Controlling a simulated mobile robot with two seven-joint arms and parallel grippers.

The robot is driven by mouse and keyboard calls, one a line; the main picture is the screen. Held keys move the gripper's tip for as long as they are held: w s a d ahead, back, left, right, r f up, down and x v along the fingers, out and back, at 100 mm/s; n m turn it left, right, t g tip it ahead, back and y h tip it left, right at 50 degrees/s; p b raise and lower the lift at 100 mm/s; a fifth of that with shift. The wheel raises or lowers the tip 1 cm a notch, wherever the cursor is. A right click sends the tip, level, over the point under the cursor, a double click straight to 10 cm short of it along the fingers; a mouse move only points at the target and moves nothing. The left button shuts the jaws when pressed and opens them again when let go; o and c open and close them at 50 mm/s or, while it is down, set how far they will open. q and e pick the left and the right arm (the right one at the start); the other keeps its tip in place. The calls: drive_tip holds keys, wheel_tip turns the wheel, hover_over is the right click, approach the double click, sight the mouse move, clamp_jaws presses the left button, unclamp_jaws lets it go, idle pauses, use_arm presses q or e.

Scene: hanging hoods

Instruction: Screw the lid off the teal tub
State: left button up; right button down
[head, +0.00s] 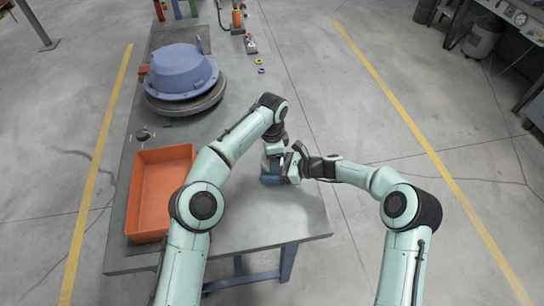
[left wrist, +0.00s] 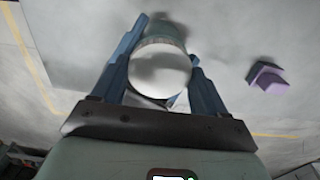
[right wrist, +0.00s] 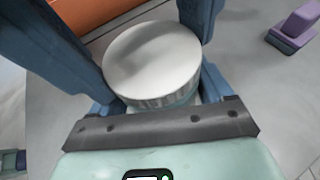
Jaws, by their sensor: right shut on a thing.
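The teal tub stands near the table's front right, mostly hidden by my grippers in the head view. In the right wrist view a strip of its teal side (right wrist: 180,100) shows under a pale, ribbed-edge lid (right wrist: 152,55). The lid also faces the camera in the left wrist view (left wrist: 160,72), with the teal body (left wrist: 165,28) beyond it. My right gripper (head: 277,178) comes from the right, low down, shut on the tub. My left gripper (head: 275,152) points down from above, its blue fingers on both sides of the lid; whether they press on it I cannot tell.
An orange bin (head: 138,195) lies left of my left arm. A blue hood-like housing (head: 180,70) sits on a round base further back. A purple block (left wrist: 268,78) shows close by in the left wrist view.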

use_arm(q)
drive_tip(key=o, duration=1.1)
